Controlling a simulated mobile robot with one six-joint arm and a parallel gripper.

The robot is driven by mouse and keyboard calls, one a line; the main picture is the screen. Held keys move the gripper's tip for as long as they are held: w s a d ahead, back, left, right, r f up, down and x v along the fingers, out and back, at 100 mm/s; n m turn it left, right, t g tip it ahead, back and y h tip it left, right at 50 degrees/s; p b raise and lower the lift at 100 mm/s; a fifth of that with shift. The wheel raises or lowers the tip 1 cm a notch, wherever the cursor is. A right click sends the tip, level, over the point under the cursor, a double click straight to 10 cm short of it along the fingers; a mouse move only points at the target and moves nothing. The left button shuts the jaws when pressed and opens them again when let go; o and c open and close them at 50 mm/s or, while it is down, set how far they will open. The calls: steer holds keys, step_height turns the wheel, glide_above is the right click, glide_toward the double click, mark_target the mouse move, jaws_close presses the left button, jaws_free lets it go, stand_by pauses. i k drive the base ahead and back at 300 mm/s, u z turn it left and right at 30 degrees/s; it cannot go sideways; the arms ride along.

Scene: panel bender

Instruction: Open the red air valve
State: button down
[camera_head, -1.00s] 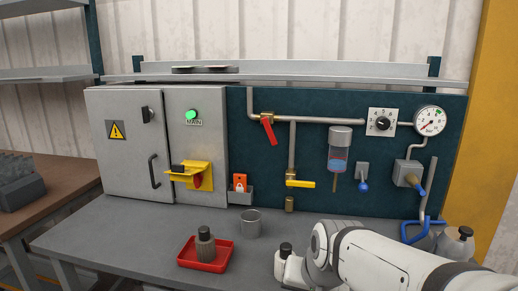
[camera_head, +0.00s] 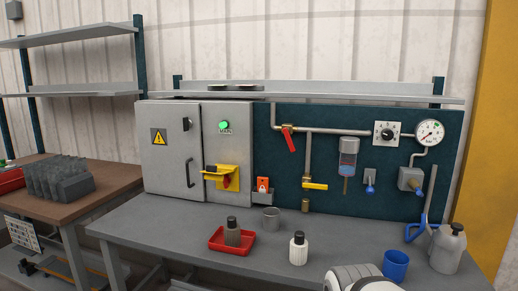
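The red air valve (camera_head: 290,140) sits on the upper pipe of the dark teal panel (camera_head: 350,205). Its red lever slants steeply downward, across the horizontal pipe, from a brass body. A yellow-handled valve (camera_head: 314,185) sits lower, on the vertical branch pipe, with its handle horizontal. A round pressure gauge (camera_head: 429,132) is at the panel's upper right; its reading is too small to tell. Only a white part of my arm shows at the bottom edge, well below and in front of the panel. My gripper is out of view.
A grey cabinet (camera_head: 160,180) stands left of the panel. A shelf overhangs it.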

mark_target(286, 131)
steer(key=u, duration=1.25)
steer(key=i, duration=1.2)
steer(key=z, duration=1.9)
